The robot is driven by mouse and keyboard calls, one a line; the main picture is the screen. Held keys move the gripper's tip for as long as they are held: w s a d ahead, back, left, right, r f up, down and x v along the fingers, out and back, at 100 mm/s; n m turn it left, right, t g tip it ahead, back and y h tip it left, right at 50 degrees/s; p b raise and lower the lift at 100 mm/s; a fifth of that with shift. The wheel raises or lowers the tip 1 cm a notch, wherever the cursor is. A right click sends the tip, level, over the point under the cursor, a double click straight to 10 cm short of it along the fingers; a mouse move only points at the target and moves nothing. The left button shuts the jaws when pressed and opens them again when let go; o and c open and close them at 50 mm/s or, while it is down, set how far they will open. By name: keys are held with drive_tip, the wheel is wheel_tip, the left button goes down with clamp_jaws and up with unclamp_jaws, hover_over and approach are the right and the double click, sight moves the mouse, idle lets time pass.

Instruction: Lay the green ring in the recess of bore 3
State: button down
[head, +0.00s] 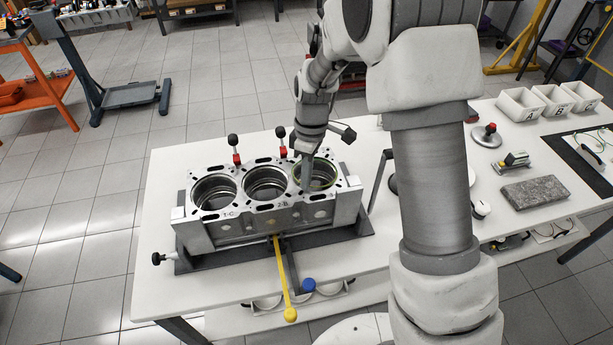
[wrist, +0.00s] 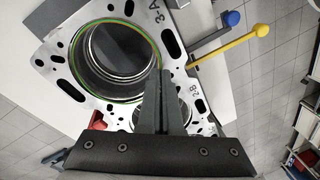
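The engine block (head: 262,222) stands on the table with three bores in a row, the one marked 3-A at the right end. The thin green ring (head: 330,186) is at the top of bore 3. In the wrist view the green ring (wrist: 70,75) runs round the mouth of bore 3 (wrist: 118,52), close to its rim; whether it sits fully down cannot be told. My gripper (head: 304,184) points down at the bore's left edge. Its fingers (wrist: 164,76) are together, with the ring's edge at their tips, partly hidden by them.
Bores 1 (head: 215,191) and 2 (head: 265,183) lie left of bore 3. Black-knobbed clamps (head: 233,141) stand behind the block. A yellow-handled lever (head: 283,280) and a blue knob (head: 308,285) stick out in front. White bins (head: 521,104) stand at the right.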

drive_tip(key=c, duration=1)
unclamp_jaws()
drive_tip(key=shift+r, duration=0.1)
drive_tip(key=shift+r+p, duration=1.9)
drive_tip(key=shift+r, duration=1)
